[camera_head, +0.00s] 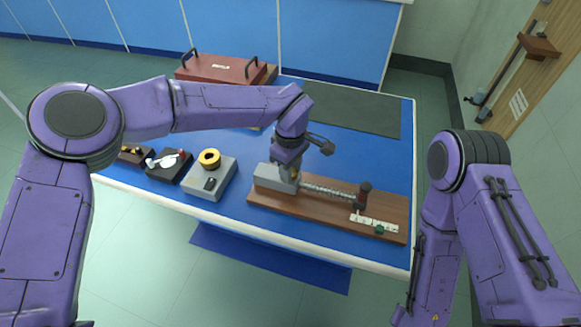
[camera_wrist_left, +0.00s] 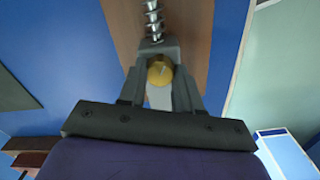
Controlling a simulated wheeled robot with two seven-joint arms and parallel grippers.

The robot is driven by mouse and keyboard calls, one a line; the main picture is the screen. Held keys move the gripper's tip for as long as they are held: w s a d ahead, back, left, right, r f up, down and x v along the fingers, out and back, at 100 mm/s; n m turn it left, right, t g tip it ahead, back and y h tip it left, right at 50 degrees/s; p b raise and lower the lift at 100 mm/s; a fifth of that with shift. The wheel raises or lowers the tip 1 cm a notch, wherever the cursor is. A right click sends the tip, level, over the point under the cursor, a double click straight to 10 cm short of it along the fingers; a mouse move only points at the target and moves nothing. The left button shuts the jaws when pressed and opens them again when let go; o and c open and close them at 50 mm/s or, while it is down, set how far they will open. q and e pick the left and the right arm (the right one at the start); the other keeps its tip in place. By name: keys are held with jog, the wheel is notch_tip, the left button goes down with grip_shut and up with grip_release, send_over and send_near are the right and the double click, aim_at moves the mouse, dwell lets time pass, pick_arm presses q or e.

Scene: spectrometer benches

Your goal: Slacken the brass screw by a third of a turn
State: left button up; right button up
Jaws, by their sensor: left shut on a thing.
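The brass screw (camera_wrist_left: 160,70) shows as a round gold head between the fingers of my left gripper (camera_wrist_left: 160,85) in the left wrist view. The gripper is shut on it. In the head view my left gripper (camera_head: 289,172) reaches down over the grey block (camera_head: 267,178) on the wooden board (camera_head: 323,219), and a small bit of brass shows beside it. A coiled spring (camera_wrist_left: 153,20) runs away from the block; it also shows in the head view (camera_head: 327,190). My right arm is at the right of the head view, its gripper out of view.
A dark post (camera_head: 364,194) stands at the spring's far end, near a white scale strip (camera_head: 376,223). A grey box with a yellow ring (camera_head: 209,157) and small dark boxes sit to the left. A red case (camera_head: 220,68) and dark mat (camera_head: 350,108) lie at the back.

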pick_arm(q)
jog(key=shift+n, duration=0.4)
jog(key=shift+r+n+p, duration=0.1)
jog(key=shift+n+p, duration=0.3)
jog(key=shift+n, duration=0.2)
jog(key=n, duration=0.2)
jog(key=shift+n+p, duration=0.3)
jog(key=n, duration=0.2)
jog(key=shift+n, duration=0.4)
jog(key=n, duration=0.3)
jog(key=shift+n, duration=0.3)
jog(key=n, duration=0.3)
jog(key=shift+n, duration=0.3)
jog(key=n+b, duration=0.1)
jog(key=n, duration=0.1)
jog(key=shift+n, duration=0.4)
jog(key=n+b, duration=0.1)
jog(key=n, duration=0.5)
jog(key=shift+b, duration=0.4)
jog(key=shift+w+n, duration=0.1)
jog(key=shift+n, duration=0.3)
